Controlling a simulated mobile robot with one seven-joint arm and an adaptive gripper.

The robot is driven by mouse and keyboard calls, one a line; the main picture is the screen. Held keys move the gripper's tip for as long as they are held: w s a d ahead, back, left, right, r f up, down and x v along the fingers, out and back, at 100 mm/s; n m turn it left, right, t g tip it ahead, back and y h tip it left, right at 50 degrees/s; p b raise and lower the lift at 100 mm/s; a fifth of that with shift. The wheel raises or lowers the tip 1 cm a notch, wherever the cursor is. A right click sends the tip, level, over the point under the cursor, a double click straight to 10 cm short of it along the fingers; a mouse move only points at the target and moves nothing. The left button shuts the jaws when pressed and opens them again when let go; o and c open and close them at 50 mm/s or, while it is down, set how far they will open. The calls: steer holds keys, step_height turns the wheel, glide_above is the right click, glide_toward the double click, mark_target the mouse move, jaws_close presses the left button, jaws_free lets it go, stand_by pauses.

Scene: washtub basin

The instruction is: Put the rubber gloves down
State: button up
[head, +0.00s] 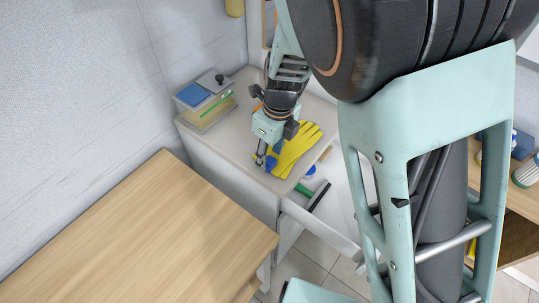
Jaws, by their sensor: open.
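The yellow rubber gloves (297,147) with blue cuffs lie on the light grey top of a cabinet (231,142), in the middle of the head view. My gripper (266,163) is open, just above or beside the cuff end of the gloves. One finger shows at the left of the gloves; the other is partly hidden. I cannot tell whether the fingers touch the gloves. My wrist covers part of them.
A clear container with blue and green contents (206,101) stands at the back left of the cabinet top. An open drawer (320,226) holds a green-handled tool (304,190). A wooden table (130,235) fills the front left. Bare cabinet top lies left of my gripper.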

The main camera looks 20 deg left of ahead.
step_height(320, 180, up, 11)
steer(key=d+p, duration=0.1)
steer(key=shift+s+d, duration=0.15)
steer(key=shift+s, duration=0.05)
steer(key=shift+f, duration=0.1)
